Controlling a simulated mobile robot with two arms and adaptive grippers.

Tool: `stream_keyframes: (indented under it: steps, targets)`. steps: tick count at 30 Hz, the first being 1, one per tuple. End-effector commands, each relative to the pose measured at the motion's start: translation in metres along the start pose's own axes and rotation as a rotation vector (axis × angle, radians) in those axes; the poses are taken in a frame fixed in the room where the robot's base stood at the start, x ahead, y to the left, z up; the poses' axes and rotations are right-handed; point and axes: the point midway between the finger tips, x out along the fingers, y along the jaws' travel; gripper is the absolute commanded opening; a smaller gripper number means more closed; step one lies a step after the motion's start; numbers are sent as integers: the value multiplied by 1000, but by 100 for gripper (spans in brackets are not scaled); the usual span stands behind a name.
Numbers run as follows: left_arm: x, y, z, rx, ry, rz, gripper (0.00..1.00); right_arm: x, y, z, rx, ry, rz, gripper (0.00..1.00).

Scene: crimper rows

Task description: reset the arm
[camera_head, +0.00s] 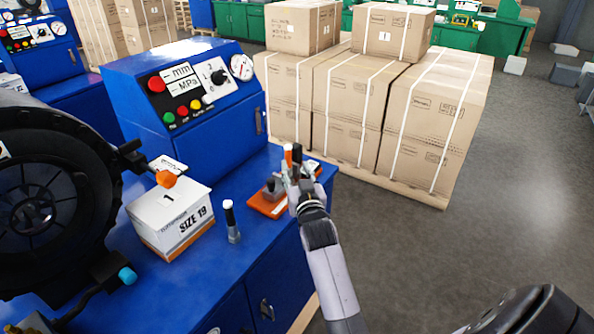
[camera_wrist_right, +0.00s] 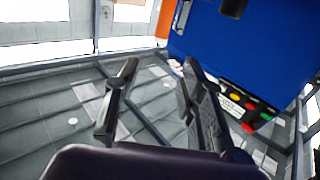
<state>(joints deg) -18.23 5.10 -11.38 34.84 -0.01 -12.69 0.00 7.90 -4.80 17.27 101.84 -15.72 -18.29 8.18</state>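My right arm reaches in from the bottom of the head view. Its gripper (camera_head: 297,175) is over the right edge of the blue workbench, in front of an orange base (camera_head: 266,204) with a grey fixture on it. In the right wrist view the two fingers (camera_wrist_right: 160,72) stand apart with nothing between them. Orange and black upright tops (camera_head: 288,153) show just behind the gripper in the head view; whether they touch it I cannot tell. My left gripper is not in view.
A large black crimper (camera_head: 45,205) is at left, a blue control panel (camera_head: 190,100) behind.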

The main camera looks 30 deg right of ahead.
Motion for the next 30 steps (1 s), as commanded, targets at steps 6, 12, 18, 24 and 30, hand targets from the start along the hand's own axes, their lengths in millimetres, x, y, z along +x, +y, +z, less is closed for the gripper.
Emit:
stream_keyframes:
  steps: [6, 12, 18, 24, 30]
  targets:
    - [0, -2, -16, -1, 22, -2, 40, 0, 0, 0, 0, 1, 0, 37]
    - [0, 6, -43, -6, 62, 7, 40, 0, 0, 0, 0, 1, 0, 37]
    - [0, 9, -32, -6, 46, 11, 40, -12, -1, 14, -19, -58, -12, 37]
    - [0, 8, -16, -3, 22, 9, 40, -91, -14, 82, -112, -370, -95, 37]
    - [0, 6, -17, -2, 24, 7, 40, -211, -31, 142, -220, -744, -230, 37]
